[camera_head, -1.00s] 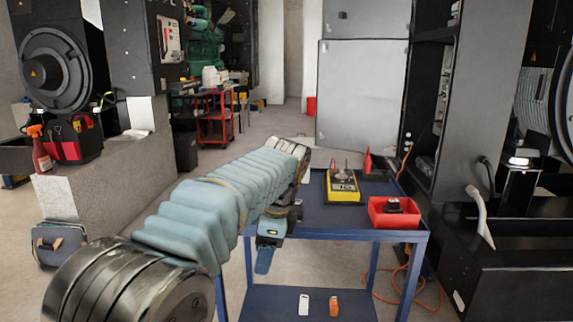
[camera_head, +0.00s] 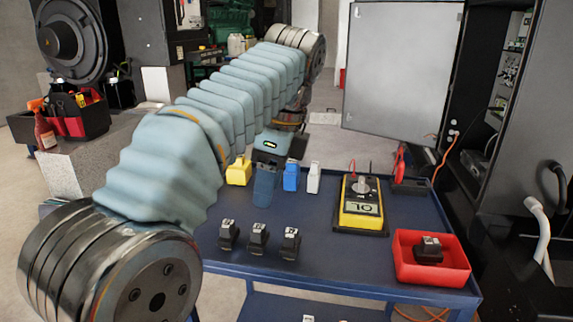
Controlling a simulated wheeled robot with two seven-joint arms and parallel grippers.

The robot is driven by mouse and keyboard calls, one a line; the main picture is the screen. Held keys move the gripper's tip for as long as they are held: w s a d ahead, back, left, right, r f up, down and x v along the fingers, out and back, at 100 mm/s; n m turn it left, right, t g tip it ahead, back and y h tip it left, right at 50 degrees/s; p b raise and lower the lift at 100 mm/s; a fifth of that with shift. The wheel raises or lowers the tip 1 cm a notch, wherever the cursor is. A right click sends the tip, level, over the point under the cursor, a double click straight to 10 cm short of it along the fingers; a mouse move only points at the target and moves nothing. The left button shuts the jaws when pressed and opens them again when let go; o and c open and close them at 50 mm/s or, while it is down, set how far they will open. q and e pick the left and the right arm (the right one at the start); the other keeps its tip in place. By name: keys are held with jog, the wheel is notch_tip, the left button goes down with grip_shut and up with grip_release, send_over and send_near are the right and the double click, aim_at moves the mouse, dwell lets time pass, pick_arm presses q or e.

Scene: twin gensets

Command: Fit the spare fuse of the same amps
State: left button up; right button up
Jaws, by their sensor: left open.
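My left gripper (camera_head: 266,188) points down over the far-left part of the blue cart top (camera_head: 325,225). It is open; only one finger shows clearly. A yellow fuse-like piece (camera_head: 238,172) stands to its left. A blue piece (camera_head: 291,177) and a white piece (camera_head: 313,178) stand to its right. Three black blocks with pale labels (camera_head: 228,235) (camera_head: 258,240) (camera_head: 290,243) stand in a row nearer me. A similar black block (camera_head: 428,250) sits in a red tray (camera_head: 455,272). Amp markings are too small to read. My right gripper is not in view.
A yellow multimeter (camera_head: 362,215) reading OL lies between the small pieces and the tray. An open grey cabinet door (camera_head: 400,75) stands behind the cart. The cart's front middle is clear. An orange cable (camera_head: 447,158) hangs at the cabinet.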

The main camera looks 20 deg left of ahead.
pick_arm(q)
send_over(260, 229)
jog(key=d, duration=0.1)
notch_tip(260, 229, down, 5)
jog(key=shift+w+d+r+b, duration=0.1)
jog(key=shift+w+b, duration=0.05)
jog(key=shift+b, duration=0.15)
jog(key=f+b, duration=0.2)
jog(key=f, duration=0.1)
jog(key=shift+a+f+b, duration=0.3)
jog(key=shift+f+b, duration=0.05)
jog(key=shift+b, duration=0.05)
jog(key=shift+a+f+b, duration=0.2)
jog(key=shift+f+b, duration=0.45)
jog(key=shift+c, duration=0.4)
